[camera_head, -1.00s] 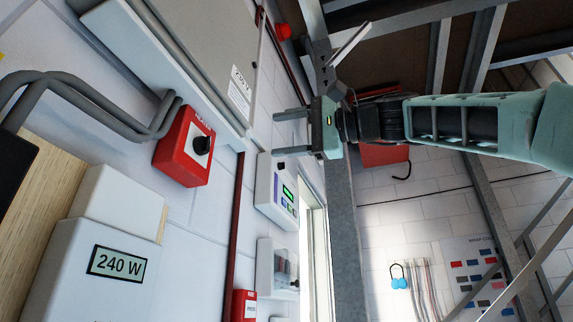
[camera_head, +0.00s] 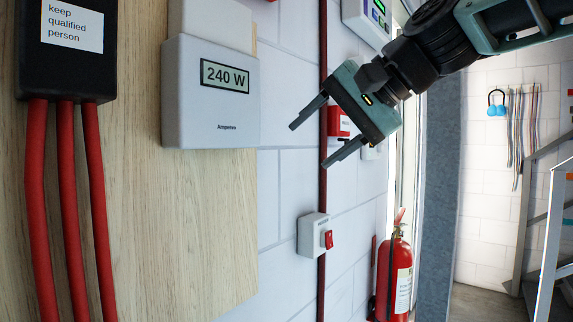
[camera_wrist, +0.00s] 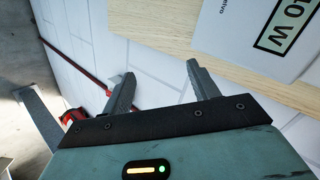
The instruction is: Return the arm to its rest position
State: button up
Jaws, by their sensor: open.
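My gripper (camera_head: 327,133) is in the upper middle of the head view, its two grey fingers spread apart and pointing down-left. Nothing is between them. In the wrist view my gripper (camera_wrist: 160,84) also shows open and empty, with white wall behind the fingers. My arm reaches in from the upper right of the head view. In that view the fingers are just right of the white 240 W meter (camera_head: 212,95) and above a white switch box with a red rocker (camera_head: 313,235). The picture does not settle how far the fingers are from the wall.
A wooden board (camera_head: 190,220) carries the meter and a black box (camera_head: 65,45) with thick red cables. A red fire extinguisher (camera_head: 396,278) stands at lower right, near a grey post (camera_head: 438,200). A metal stair frame (camera_head: 553,240) is at far right. Blue ear defenders (camera_head: 496,108) hang behind.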

jog(key=s+f+n+g+h, duration=0.25)
jog(key=s+f, duration=0.35)
jog(key=f, duration=0.5)
jog(key=s+f+n+g+h, duration=0.25)
jog(key=s+f, duration=0.35)
jog(key=f, duration=0.6)
jog(key=s+d+f+n+g+h, duration=0.1)
jog(key=s+d+f+n+h, duration=0.2)
jog(key=s+d+f, duration=0.6)
notch_tip(320, 180, down, 3)
jog(key=s+n+p, duration=0.1)
jog(key=s+n, duration=0.1)
jog(key=s, duration=0.1)
